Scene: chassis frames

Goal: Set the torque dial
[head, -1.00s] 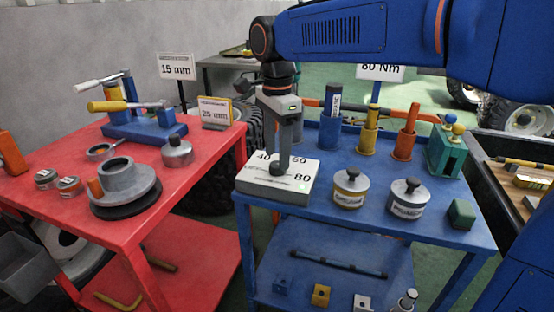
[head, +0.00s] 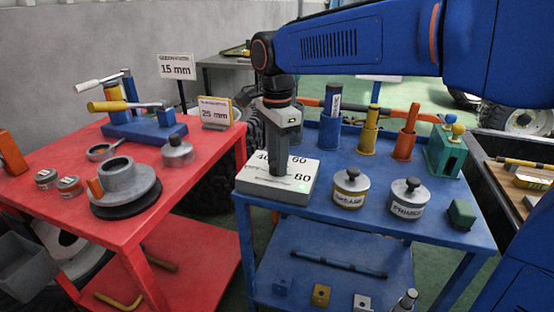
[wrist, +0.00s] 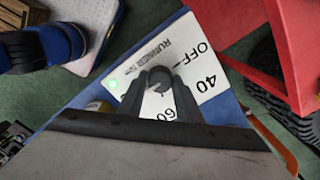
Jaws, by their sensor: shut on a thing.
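The torque dial is a white box (head: 262,188) with printed marks 40, 60 and 80, at the front left of the blue table. In the wrist view its white face (wrist: 140,75) also shows OFF. The round dark knob (wrist: 158,78) carries a pale pointer line, which seems to slant toward the lower left there; which mark it meets is unclear. My gripper (head: 279,173) comes down from above, its fingers shut on the knob, one on each side. The fingers hide the knob in the head view. A small green light (head: 303,190) glows on the box.
Two lidded canisters (head: 350,188) stand right of the dial, with upright blue, yellow and orange tools (head: 368,135) behind. A red table (head: 150,222) with a vise and round parts is at left. My arm hides most of the sign behind.

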